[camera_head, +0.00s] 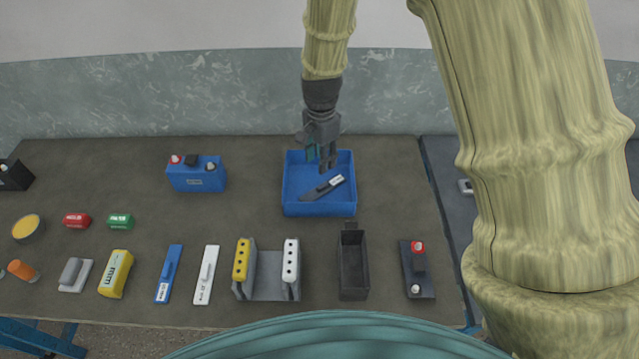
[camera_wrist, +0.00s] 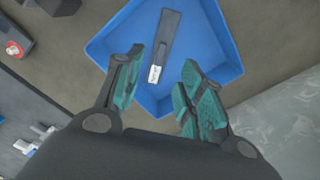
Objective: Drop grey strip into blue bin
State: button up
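The grey strip (camera_head: 318,190) is a dark flat bar with a white label at one end. It lies inside the blue bin (camera_head: 287,200), tilted across its floor. In the wrist view the grey strip (camera_wrist: 170,32) lies beyond my fingertips in the blue bin (camera_wrist: 104,42). My gripper (camera_head: 325,168) is above the back part of the bin, pointing down. In the wrist view my gripper (camera_wrist: 162,75) has its teal-padded fingers apart with nothing between them. The strip is apart from the fingers.
A blue battery (camera_head: 197,174) stands left of the bin. A blue strip (camera_head: 169,274), a white strip (camera_head: 207,275), a grey holder (camera_head: 267,278), a black open box (camera_head: 353,265) and a dark block with a red cap (camera_head: 417,270) line the front. The table is clear around the bin's left side.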

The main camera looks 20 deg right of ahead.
notch_tip(320, 180, up, 12)
dwell(0.6)
dwell(0.4)
